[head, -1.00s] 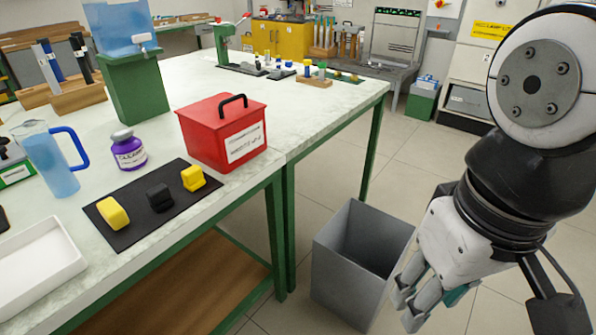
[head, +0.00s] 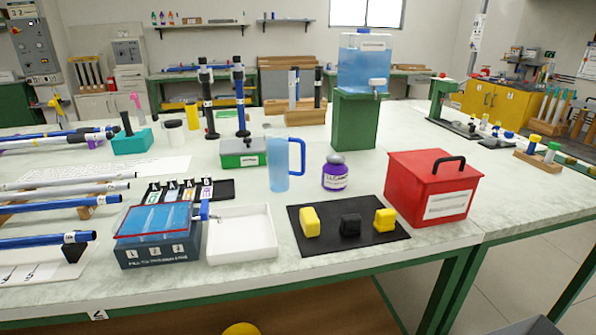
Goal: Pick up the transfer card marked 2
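A dark blue box (head: 158,252) stands near the front edge of the table at left, with labels 1, 2 and 3 on its front. A see-through blue lid (head: 155,220) with a red edge covers its top. No card marked 2 can be made out; what lies under the lid is unclear.
A white tray (head: 240,252) sits right beside the box. A black mat (head: 328,245) with yellow and black blocks, a blue jug (head: 278,170), a purple jar (head: 335,175) and a red box (head: 428,180) stand further right. Blue rods (head: 45,241) lie at left.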

